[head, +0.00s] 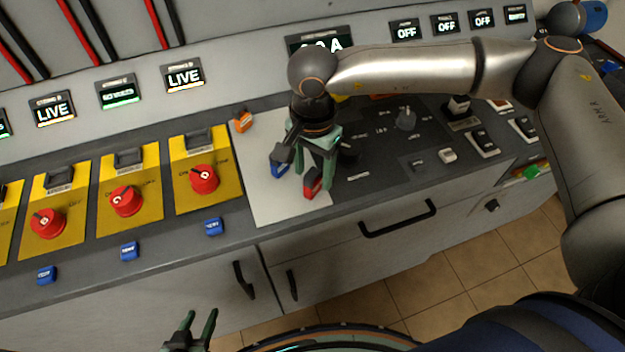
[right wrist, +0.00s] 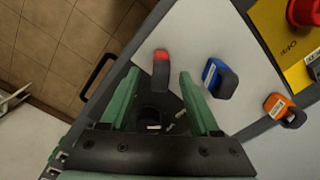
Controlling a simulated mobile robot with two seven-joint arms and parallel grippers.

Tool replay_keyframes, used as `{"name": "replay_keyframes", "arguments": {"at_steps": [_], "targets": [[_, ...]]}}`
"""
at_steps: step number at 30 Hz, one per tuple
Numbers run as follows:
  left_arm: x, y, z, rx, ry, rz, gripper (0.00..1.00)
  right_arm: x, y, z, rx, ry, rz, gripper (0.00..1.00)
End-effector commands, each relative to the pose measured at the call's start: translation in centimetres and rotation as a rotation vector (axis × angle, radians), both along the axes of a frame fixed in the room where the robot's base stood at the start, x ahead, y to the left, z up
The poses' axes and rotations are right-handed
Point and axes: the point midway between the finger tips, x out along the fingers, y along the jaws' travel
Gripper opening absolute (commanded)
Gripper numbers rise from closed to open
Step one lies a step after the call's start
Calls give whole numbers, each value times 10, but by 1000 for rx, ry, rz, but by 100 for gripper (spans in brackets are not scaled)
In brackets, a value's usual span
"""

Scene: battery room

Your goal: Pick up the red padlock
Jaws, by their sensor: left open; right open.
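The red padlock (head: 312,184) lies on the light grey mat near the front edge of the counter. It also shows in the right wrist view (right wrist: 161,56), its dark shackle pointing toward my gripper. My right gripper (head: 315,163) is open above it. In the right wrist view the padlock appears between the two green fingertips (right wrist: 158,76), with a gap on each side. I cannot tell the remaining height. My left gripper (head: 191,328) is open and empty, low in front of the counter.
A blue padlock (head: 279,167) lies close to the left of my right gripper, and an orange padlock (head: 242,121) lies further back on the mat (head: 262,195). Red rotary switches (head: 204,179) on yellow plates line the left. A dark panel (head: 385,150) with a knob lies right.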

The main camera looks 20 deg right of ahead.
Motion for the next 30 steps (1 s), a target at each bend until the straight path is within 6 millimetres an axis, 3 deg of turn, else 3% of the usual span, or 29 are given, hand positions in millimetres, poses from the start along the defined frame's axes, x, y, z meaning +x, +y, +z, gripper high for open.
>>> {"name": "replay_keyframes", "arguments": {"at_steps": [6, 15, 30], "targets": [[0, 0, 7, 0, 1, 0, 50, -1, 1, -31, -1, 3, -1, 62], [-1, 0, 7, -1, 1, 1, 50, -1, 1, -37, -1, 1, -1, 62], [-1, 0, 7, -1, 1, 1, 50, -1, 1, -36, 0, 1, -2, 7]]}}
